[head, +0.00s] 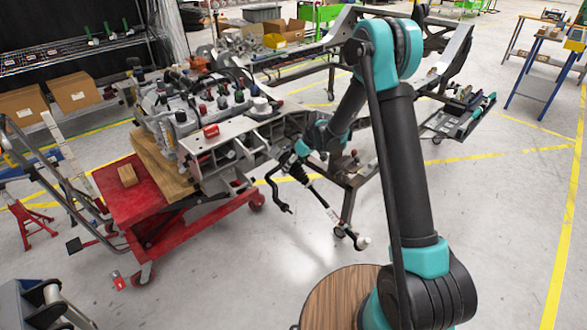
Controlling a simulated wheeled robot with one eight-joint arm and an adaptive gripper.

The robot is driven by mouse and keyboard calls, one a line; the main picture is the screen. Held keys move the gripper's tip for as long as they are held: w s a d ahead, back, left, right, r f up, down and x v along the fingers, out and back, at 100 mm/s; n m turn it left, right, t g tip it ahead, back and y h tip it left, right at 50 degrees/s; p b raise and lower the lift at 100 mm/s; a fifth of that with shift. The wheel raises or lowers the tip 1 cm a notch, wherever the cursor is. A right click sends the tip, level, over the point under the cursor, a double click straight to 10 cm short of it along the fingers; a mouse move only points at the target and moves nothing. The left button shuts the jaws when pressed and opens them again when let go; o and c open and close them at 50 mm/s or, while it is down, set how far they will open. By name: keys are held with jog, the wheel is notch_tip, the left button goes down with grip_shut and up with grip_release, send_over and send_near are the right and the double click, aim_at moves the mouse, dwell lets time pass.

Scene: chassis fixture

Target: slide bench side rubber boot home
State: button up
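A steering rod runs down and right from the chassis fixture (215,137), in the middle of the head view. A black rubber boot (298,173) appears to sit around its upper part, tapering toward the thin rod (322,203). The rod ends in a pale rounded tip (361,243) over the floor. My gripper (289,159) is at the upper end of the boot, close to the chassis frame. It is small and dark here, and I cannot tell whether its fingers touch the boot or are closed. The inner end of the boot is hidden by my wrist and the frame.
A red lift cart (133,189) with wooden blocks stands under the fixture's left side. A curved black bar (275,194) hangs just left of the boot. A tool tray (463,118) is at the right. A round wooden top (340,290) is at the bottom. Open floor lies right.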

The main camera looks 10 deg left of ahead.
jog(key=shift+d+r, duration=0.1)
jog(key=v, duration=1.1)
jog(key=shift+r, duration=0.4)
jog(key=shift+s+d, duration=0.1)
jog(key=s+d+r+m+t+h, duration=0.1)
jog(key=s+d+r+m, duration=0.2)
jog(key=s+d, duration=0.5)
jog(key=s+d+f+m+t+h, duration=0.2)
jog(key=s+d+m, duration=0.6)
jog(key=s+d, duration=1)
jog(key=s+f+h, duration=0.1)
jog(key=s+h, duration=0.1)
jog(key=s, duration=0.2)
jog(key=shift+s+d, duration=0.4)
